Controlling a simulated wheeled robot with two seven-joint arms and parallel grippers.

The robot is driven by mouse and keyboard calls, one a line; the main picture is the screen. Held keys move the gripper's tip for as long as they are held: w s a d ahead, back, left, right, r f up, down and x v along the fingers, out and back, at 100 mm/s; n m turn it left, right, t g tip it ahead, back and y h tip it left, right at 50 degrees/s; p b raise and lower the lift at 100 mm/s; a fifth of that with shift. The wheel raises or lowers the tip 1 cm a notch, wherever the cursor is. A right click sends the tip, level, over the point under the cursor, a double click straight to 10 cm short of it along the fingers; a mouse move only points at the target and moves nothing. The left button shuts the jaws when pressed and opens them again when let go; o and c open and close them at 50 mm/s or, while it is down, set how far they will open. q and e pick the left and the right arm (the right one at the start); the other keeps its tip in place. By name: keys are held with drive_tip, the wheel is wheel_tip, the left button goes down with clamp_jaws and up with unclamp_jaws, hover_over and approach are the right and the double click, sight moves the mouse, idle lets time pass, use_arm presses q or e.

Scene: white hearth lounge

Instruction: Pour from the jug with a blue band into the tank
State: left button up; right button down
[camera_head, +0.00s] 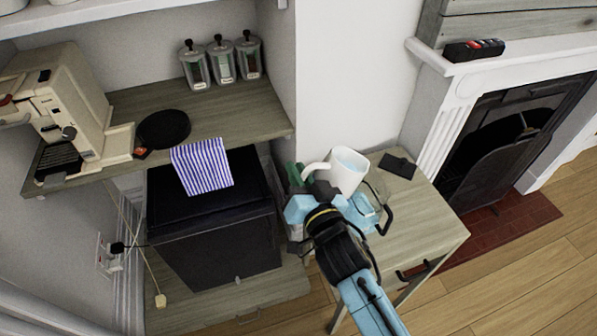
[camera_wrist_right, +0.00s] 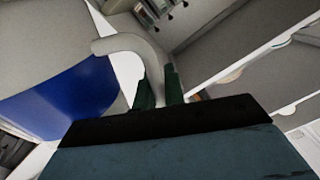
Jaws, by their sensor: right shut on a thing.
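The jug (camera_head: 348,172) is white with a curved handle, and pale liquid shows inside its rim. In the right wrist view its wide blue band (camera_wrist_right: 75,102) shows at left. My right gripper (camera_head: 300,176) is shut on the jug's handle, with green fingers (camera_wrist_right: 158,90) around its lower end. The jug is above the small side table, looking upright or slightly tilted. My left gripper is not in view.
The side table (camera_head: 432,222) has a dark flat object (camera_head: 397,166) at its back. At left, a shelf (camera_head: 240,112) holds a coffee machine (camera_head: 75,105), a black disc (camera_head: 163,128), several lidded jars (camera_head: 221,62) and a striped cloth (camera_head: 202,167). A fireplace (camera_head: 510,130) is at right.

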drive_tip(key=shift+f+b, duration=0.35)
drive_tip(key=shift+b, duration=0.15)
drive_tip(key=shift+w+d+r+m+p, duration=0.1)
drive_tip(key=shift+r+m+p, duration=0.45)
drive_tip(key=shift+r, duration=0.2)
drive_tip(key=shift+w+d+r+m+p, duration=0.1)
drive_tip(key=shift+r+m+p, duration=0.4)
drive_tip(key=shift+r, duration=0.25)
drive_tip(key=shift+s+d+r+m+p, duration=0.1)
drive_tip(key=shift+d+r+m+p, duration=0.05)
drive_tip(key=shift+r+m+p, duration=0.15)
drive_tip(key=shift+f, duration=0.1)
drive_tip(key=shift+r+p, duration=0.25)
drive_tip(key=shift+p, duration=0.3)
drive_tip(key=shift+d+r+m+p, duration=0.15)
drive_tip(key=shift+r+m+p, duration=0.05)
drive_tip(key=shift+m+p, duration=0.2)
idle(0.3)
